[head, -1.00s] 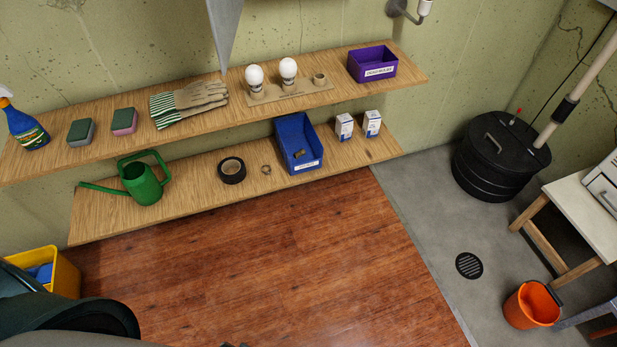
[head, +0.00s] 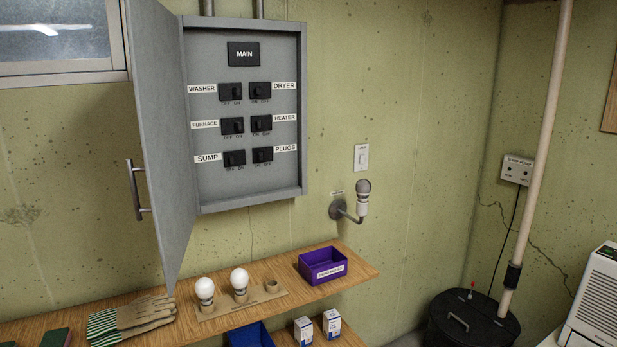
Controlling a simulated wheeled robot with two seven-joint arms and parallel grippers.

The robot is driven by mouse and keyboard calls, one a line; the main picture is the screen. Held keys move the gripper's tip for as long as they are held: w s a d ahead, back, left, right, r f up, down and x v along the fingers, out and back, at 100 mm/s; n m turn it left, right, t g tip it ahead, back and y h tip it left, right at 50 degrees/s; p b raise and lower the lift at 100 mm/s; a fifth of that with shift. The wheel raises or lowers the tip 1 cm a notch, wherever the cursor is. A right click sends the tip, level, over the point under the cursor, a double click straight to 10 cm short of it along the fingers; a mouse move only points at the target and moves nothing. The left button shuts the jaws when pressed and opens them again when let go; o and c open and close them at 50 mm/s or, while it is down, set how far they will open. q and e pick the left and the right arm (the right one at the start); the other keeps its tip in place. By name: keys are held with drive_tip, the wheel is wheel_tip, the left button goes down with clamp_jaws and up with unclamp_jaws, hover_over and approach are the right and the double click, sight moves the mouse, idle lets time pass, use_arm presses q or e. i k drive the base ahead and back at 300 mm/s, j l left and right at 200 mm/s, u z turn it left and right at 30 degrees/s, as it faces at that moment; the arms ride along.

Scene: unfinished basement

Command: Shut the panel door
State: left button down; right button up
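The grey panel door (head: 163,120) stands wide open in the head view, hinged on the left side of the grey breaker panel (head: 247,190) and swung out towards me. Its dark bar handle (head: 137,190) is upright near the door's free left edge. Inside the panel are a MAIN breaker (head: 243,54) and several labelled black switches: WASHER, DRYER, FURNACE, HEATER, SUMP and PLUGS. Neither of my grippers shows in the head view.
Below the panel, a wooden shelf (head: 345,271) holds striped gloves (head: 133,318), two white bulbs on a wooden holder and a purple bin (head: 323,265). A wall lamp (head: 360,200) sticks out right of the panel.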

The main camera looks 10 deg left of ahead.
sight(153, 30)
drive_tip(key=i+j+u, duration=0.15)
drive_tip(key=j, duration=1.5)
drive_tip(key=k, duration=0.05)
